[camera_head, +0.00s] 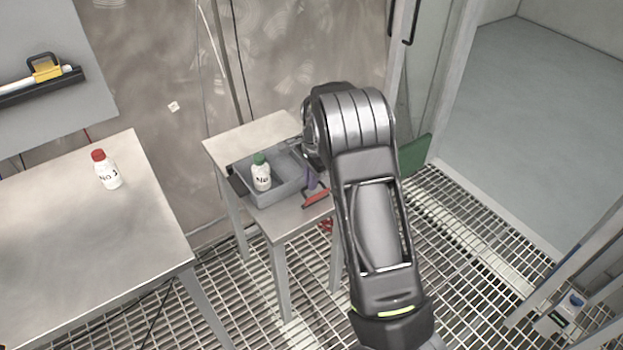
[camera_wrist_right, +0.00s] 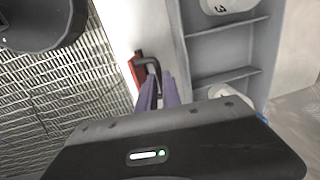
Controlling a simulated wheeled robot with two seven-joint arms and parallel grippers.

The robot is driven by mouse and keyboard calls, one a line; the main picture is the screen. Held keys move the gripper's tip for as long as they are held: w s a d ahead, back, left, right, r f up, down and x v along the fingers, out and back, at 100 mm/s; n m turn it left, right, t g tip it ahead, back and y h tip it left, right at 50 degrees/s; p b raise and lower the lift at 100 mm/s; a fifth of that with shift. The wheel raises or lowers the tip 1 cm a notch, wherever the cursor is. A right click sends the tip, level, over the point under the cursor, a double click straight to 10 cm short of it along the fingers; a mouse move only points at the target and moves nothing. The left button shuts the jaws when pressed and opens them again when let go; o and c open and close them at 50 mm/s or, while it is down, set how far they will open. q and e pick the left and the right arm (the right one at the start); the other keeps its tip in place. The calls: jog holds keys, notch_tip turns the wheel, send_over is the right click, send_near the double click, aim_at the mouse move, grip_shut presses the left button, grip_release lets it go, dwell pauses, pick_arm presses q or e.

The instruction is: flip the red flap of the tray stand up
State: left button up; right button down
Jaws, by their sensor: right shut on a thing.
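The tray stand (camera_head: 290,218) is a small metal table holding a grey divided tray (camera_head: 277,195). The red flap (camera_head: 315,199) is at the stand's front right edge, beside the tray. In the right wrist view the red flap (camera_wrist_right: 138,72) shows as a narrow red strip with a dark bent handle (camera_wrist_right: 152,63). My right gripper (camera_head: 312,180) reaches down to it, its purple fingers shut at the handle; they also show in the right wrist view (camera_wrist_right: 160,93). My arm hides the stand's right side. My left gripper is not in view.
A white bottle with a green cap (camera_head: 261,172) stands in the tray. A red-capped bottle (camera_head: 105,168) stands on the larger table (camera_head: 70,240) at left. A green panel (camera_head: 414,155) is behind my right arm. Grating floor (camera_head: 470,260) lies open at right.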

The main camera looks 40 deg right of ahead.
jog(key=shift+w+g+p, duration=0.45)
jog(key=shift+g+p, duration=0.1)
jog(key=shift+g, duration=0.05)
jog(key=shift+w+d+f+g, duration=0.1)
jog(key=shift+w+f+g, duration=0.4)
jog(key=shift+g, duration=0.3)
jog(key=shift+w+g, duration=0.1)
jog(key=shift+g, duration=0.4)
jog(key=c, duration=1.5)
grip_release()
jog(key=shift+c, duration=0.2)
jog(key=shift+r+t, duration=0.15)
jog(key=shift+t, duration=0.15)
